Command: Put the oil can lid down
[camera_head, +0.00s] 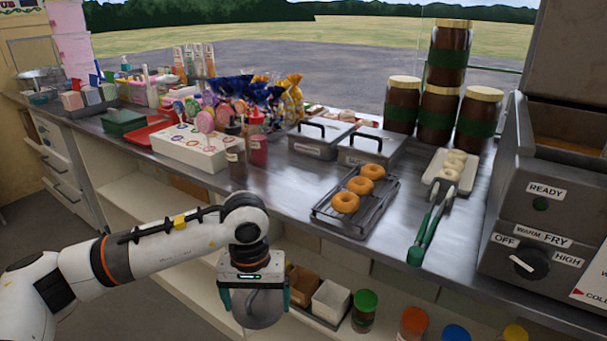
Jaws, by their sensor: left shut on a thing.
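My left gripper (256,297) points down in front of the counter, above the open lower shelf, with a teal finger on each side. It is shut on a round grey metal lid (259,313), which hangs below the counter top, apart from it. The gripper body hides the upper part of the lid, so how the fingers grip it cannot be made out. I cannot pick out an oil can. My right gripper is not in view.
The metal counter (285,205) has a bare strip along its front. A rack of doughnuts (322,213), green-handled tongs (416,254) and a fryer (555,225) stand to the right. Sauce bottles (256,145) stand behind. Below are jars (364,318) and a white bin (329,302).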

